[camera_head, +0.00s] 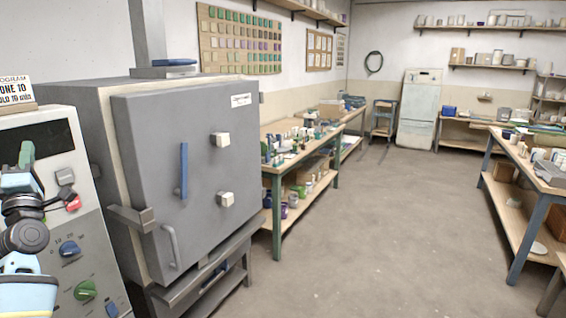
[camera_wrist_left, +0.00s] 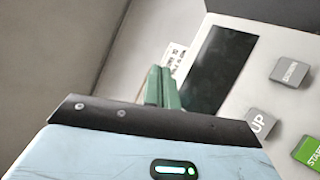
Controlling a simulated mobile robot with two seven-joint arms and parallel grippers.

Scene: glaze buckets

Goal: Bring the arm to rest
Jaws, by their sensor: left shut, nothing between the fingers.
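My left gripper (camera_head: 27,153) is at the far left of the head view, in front of the upper part of a light grey control panel (camera_head: 88,225). In the left wrist view its green fingers (camera_wrist_left: 162,88) are together with nothing between them. Beyond them are the panel's dark display (camera_wrist_left: 219,70), a grey UP button (camera_wrist_left: 262,123), another grey button (camera_wrist_left: 291,71) and part of a green START button (camera_wrist_left: 308,151). Whether the fingers touch the panel cannot be told. My right gripper is not in view.
A large grey kiln (camera_head: 205,165) with its door shut stands right of the panel. Behind it is a workbench (camera_head: 277,168) with jars. Another workbench (camera_head: 530,178) stands at the right. The floor (camera_head: 390,235) between is clear. A white fridge (camera_head: 419,108) is at the back.

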